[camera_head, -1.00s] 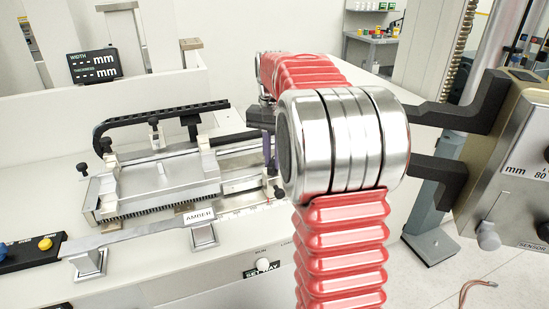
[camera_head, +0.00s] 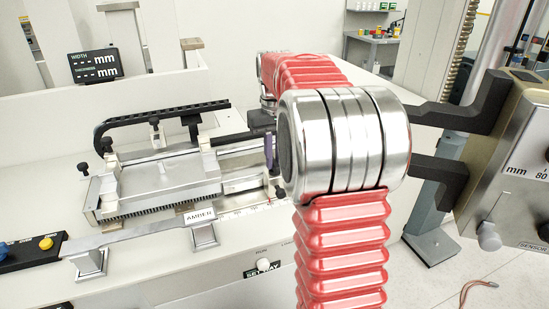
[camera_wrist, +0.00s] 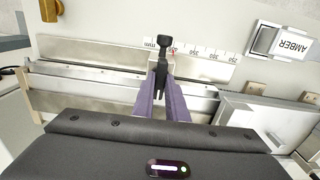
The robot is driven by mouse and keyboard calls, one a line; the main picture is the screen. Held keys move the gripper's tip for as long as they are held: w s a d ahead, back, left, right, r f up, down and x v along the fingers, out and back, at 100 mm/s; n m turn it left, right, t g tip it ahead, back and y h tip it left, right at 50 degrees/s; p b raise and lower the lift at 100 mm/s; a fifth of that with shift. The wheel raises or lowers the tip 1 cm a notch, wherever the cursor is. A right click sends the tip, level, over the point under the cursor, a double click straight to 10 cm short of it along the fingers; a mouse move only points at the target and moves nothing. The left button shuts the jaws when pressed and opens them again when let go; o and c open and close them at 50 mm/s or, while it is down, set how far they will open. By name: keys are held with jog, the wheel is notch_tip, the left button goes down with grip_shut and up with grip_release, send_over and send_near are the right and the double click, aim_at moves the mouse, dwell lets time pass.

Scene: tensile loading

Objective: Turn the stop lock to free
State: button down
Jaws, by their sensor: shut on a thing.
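The stop lock (camera_wrist: 164,47) is a small black lever with a round knob at its end. It shows in the wrist view above the fixture's scale edge, with its lower part between my fingertips. My gripper (camera_wrist: 161,88) has two purple fingers, close together and shut on the lever. In the head view a purple finger of my gripper (camera_head: 269,152) shows at the right end of the metal fixture. The silver joint of my arm hides much of that area, and the lock's marking is not readable.
The metal fixture (camera_head: 165,178) with its black curved arm stands left of my gripper. A scale strip (camera_wrist: 205,49) lies beside the lock. The AMBER specimen (camera_head: 135,233) rests on two stands in front. A machine with black jaws (camera_head: 460,117) stands at the right.

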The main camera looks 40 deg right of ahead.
aim_at(274, 161)
jog(key=shift+s+f, duration=0.1)
jog(key=shift+s, duration=0.05)
jog(key=c, duration=1.8)
grip_release()
jog(key=shift+o, duration=0.2)
notch_tip(274, 161, up, 14)
jog(key=shift+f, duration=0.1)
